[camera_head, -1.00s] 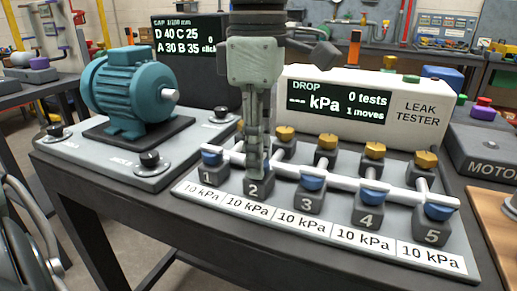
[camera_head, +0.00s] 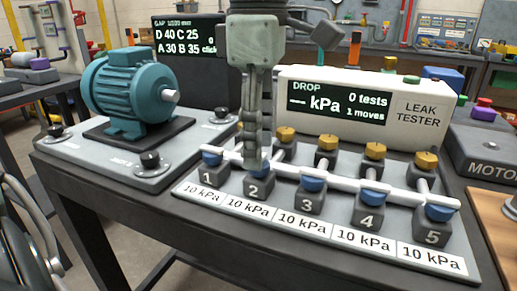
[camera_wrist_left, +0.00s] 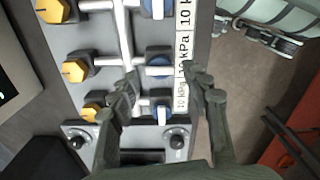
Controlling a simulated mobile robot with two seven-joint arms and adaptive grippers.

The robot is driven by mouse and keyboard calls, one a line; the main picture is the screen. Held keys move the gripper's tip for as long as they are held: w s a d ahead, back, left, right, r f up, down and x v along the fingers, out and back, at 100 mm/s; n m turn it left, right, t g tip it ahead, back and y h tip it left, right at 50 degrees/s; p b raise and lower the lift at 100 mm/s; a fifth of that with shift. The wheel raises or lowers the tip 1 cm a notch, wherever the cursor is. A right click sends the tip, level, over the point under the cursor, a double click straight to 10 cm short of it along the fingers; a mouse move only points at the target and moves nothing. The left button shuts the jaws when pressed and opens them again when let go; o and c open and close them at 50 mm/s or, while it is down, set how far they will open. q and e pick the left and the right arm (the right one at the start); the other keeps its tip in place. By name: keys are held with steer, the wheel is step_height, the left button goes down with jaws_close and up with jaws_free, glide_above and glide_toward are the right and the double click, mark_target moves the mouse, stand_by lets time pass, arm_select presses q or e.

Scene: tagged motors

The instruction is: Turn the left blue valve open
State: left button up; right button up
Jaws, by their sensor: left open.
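The left blue valve (camera_head: 212,158) is the blue-capped valve on the block marked 1, at the left end of the front row. In the left wrist view it is the lowest blue valve (camera_wrist_left: 163,112), with a white bar across it. My left gripper (camera_head: 256,166) points down over the valve marked 2 (camera_head: 258,188), to the right of valve 1, and partly hides its blue cap. In the left wrist view its open fingers (camera_wrist_left: 163,72) lie on either side of valve 2 (camera_wrist_left: 158,67), with nothing held. Whether they touch it cannot be told. My right gripper is not in view.
Yellow valves (camera_head: 375,151) stand behind the blue row, joined by white pipes. The leak tester (camera_head: 420,110) stands behind the board and reads 0 tests, 1 moves. A teal motor (camera_head: 130,90) is on the left. Labels reading 10 kPa line the front edge.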

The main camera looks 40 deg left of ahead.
arm_select(q)
step_height(320, 180, up, 10)
stand_by(0.3)
steer(key=shift+f, duration=0.1)
stand_by(0.3)
